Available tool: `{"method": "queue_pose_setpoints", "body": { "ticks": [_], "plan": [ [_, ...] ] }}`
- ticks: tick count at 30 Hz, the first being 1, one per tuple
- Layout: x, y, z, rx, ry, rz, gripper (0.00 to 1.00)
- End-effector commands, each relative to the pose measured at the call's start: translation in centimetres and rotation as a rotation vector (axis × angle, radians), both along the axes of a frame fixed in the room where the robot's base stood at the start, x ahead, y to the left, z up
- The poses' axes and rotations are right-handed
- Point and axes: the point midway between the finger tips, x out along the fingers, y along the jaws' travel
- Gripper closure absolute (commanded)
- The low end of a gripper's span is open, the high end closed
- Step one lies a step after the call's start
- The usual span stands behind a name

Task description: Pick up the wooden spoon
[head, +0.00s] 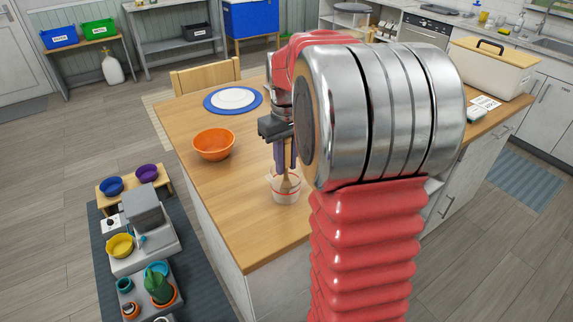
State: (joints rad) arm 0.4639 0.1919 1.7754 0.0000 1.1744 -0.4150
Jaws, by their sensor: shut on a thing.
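My gripper (284,158) points down over the wooden table, above a small white cup with a red band (286,192). Its dark fingers are shut on the wooden spoon (291,184), a tan piece that shows between and below the fingers at the mouth of the cup. The spoon's lower part is inside the cup or hidden by its rim; I cannot tell whether it touches the bottom. Part of my arm hides the area to the right of the cup.
An orange bowl (213,145) stands left of the cup. A white plate on a blue mat (233,99) lies farther back. A white box with a wooden lid (488,72) stands at the far right. The table's front left is clear.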

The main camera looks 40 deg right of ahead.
Motion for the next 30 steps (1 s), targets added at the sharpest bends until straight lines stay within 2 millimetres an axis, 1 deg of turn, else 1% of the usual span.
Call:
{"method": "queue_pose_setpoints", "body": {
  "ticks": [11, 14, 17, 20, 23, 26, 30],
  "plan": [
    [0.0, 0.0, 0.1, 0.0, -0.001, 0.0, 1.0],
    [0.1, 0.0, 0.6, -0.001, -0.002, 0.0, 1.0],
    [0.1, 0.0, 1.6, -0.001, -0.002, 0.0, 1.0],
    [0.1, 0.0, 3.1, -0.002, -0.004, 0.0, 1.0],
    [0.1, -0.1, 5.0, -0.002, -0.005, 0.0, 1.0],
    [0.1, 0.0, 7.2, -0.002, -0.004, 0.0, 1.0],
    [0.1, -0.1, 10.8, -0.002, -0.005, 0.0, 1.0]
  ]
}}
